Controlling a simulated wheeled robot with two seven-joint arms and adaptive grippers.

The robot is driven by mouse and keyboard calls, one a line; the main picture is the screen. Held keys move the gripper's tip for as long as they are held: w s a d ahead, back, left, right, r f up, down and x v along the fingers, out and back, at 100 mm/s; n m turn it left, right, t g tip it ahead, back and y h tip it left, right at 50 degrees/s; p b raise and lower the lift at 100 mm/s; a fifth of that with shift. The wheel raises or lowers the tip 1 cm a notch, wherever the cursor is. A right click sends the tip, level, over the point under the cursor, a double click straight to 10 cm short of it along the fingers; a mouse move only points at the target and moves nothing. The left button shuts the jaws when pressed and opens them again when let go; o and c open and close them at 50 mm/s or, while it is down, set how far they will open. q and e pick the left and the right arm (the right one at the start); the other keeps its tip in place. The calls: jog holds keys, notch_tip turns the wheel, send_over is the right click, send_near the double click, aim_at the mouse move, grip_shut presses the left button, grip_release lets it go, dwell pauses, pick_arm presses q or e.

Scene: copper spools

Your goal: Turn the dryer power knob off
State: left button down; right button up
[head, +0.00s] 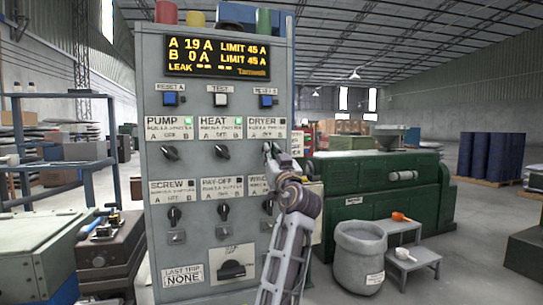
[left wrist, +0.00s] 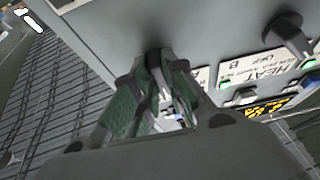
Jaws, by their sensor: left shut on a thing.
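The dryer knob is the right one in the upper knob row of the grey control panel (head: 206,265), under the DRYER label (head: 264,128). My left gripper (head: 269,151) is at this knob and mostly covers it in the head view. In the left wrist view the dark knob (left wrist: 157,58) sits between the green finger pads of my left gripper (left wrist: 158,95), which is shut on it. The knob's pointer direction is hidden. The small lamp beside the DRYER label looks dark. My right gripper is not in view.
The heat knob (head: 221,152) and pump knob (head: 170,152) are to the left, with green lamps lit above. Below are the screw knob (head: 174,216) and pay-off knob (head: 223,212). The display (head: 217,56) reads A 19 A, B 0 A. A grey bin (head: 360,262) stands right.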

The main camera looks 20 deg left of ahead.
pick_arm(q)
jog(key=shift+f, duration=0.1)
jog(key=c, duration=1.5)
grip_release()
jog(key=shift+o, duration=0.2)
jog(key=shift+r, duration=5.05)
